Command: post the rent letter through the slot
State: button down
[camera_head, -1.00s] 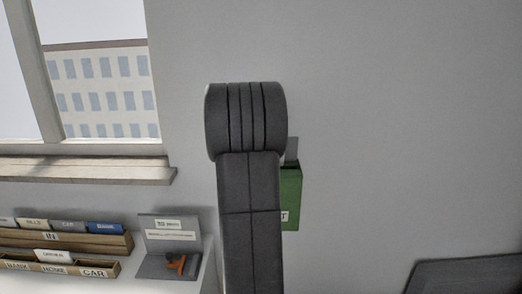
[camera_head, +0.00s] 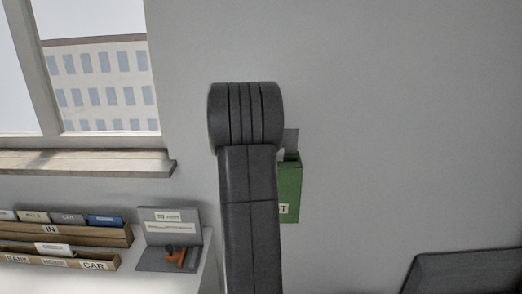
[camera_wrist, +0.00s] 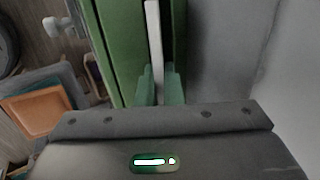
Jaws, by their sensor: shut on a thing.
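The letter (camera_wrist: 153,40) shows edge-on in the wrist view as a thin pale strip. My gripper (camera_wrist: 159,88) is shut on its near end, with one finger on each side. The strip runs over the dark opening of the green box (camera_wrist: 114,45); I cannot tell how far its far end is inside. In the head view the green box (camera_head: 290,192) hangs on the wall, partly hidden behind my arm, with a label ending in T. A grey piece (camera_head: 291,139) stands just above it; I cannot tell whether it is letter or gripper.
A wooden letter rack (camera_head: 75,235) marked IN, a lower sorter (camera_head: 50,258) with labelled slots, and a grey stand (camera_head: 170,240) with an orange-brown object (camera_head: 175,256) are at lower left. A dark panel (camera_head: 460,272) is at lower right. The wall right of the box is clear.

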dwell(0.3)
jog(key=c, duration=1.5)
grip_release()
jog(key=b+v, duration=0.2)
jog(key=v, duration=1.1)
jog(key=shift+r, duration=0.35)
jog(key=shift+s, duration=0.15)
jog(key=p+x, duration=0.2)
jog(key=x, duration=1.2)
jog(key=shift+s+r, duration=0.3)
jog(key=shift+r, duration=0.15)
